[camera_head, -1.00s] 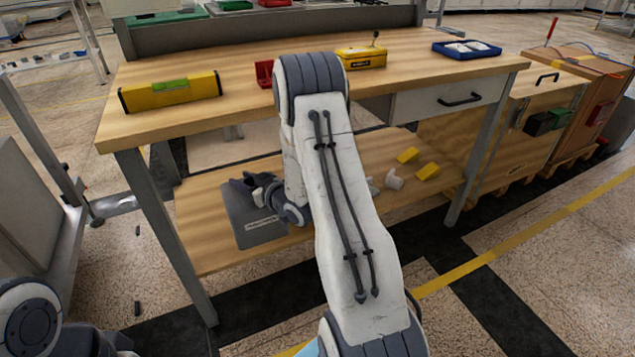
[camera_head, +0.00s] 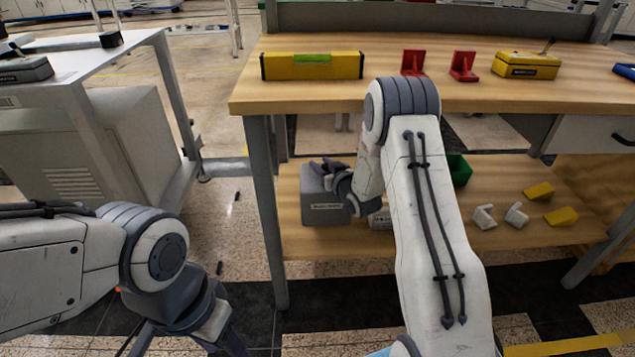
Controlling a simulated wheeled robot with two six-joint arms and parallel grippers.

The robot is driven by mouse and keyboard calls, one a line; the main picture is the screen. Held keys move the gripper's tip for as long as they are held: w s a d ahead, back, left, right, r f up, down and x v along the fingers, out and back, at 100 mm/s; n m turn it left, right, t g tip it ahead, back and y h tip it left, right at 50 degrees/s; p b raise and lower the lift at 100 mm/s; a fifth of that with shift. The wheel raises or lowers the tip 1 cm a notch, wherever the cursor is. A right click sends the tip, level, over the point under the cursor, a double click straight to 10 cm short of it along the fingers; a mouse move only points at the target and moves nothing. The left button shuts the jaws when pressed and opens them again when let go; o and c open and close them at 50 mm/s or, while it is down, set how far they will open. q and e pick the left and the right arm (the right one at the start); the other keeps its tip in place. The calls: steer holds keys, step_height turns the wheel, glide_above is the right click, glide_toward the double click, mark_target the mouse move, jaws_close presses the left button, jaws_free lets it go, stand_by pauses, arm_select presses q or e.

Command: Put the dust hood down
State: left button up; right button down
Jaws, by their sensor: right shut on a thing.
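A grey box-shaped hood with a small unreadable label, which I take to be the dust hood (camera_head: 322,212), shows at the left end of the workbench's lower shelf (camera_head: 400,240). My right gripper (camera_head: 327,168) reaches under the tabletop and is shut on the top of the hood. The hood looks upright; I cannot tell whether its underside touches the shelf. My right arm hides part of the shelf behind it. My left gripper (camera_head: 190,340) is low at the bottom left, away from the bench, with its fingertips cut off by the picture's edge.
The tabletop (camera_head: 300,97) overhangs the shelf and carries a yellow level (camera_head: 312,66), two red brackets and a yellow box (camera_head: 525,65). Yellow blocks, pale fittings and a green bin (camera_head: 459,170) lie on the shelf. A bench leg (camera_head: 266,200) stands left of the hood.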

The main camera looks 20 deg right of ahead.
steer(key=shift+w+a+f+b, duration=0.2)
steer(key=shift+w+a+f, duration=0.15)
steer(key=shift+w, duration=0.2)
steer(key=shift+w+a+f+b, duration=0.15)
steer(key=shift+w+a+f, duration=0.1)
steer(key=shift+w+f, duration=0.25)
steer(key=shift+f+b, duration=1.1)
steer(key=shift+f, duration=0.7)
steer(key=shift+f, duration=0.2)
steer(key=shift+c, duration=2.3)
jaws_free()
steer(key=shift+r, duration=0.15)
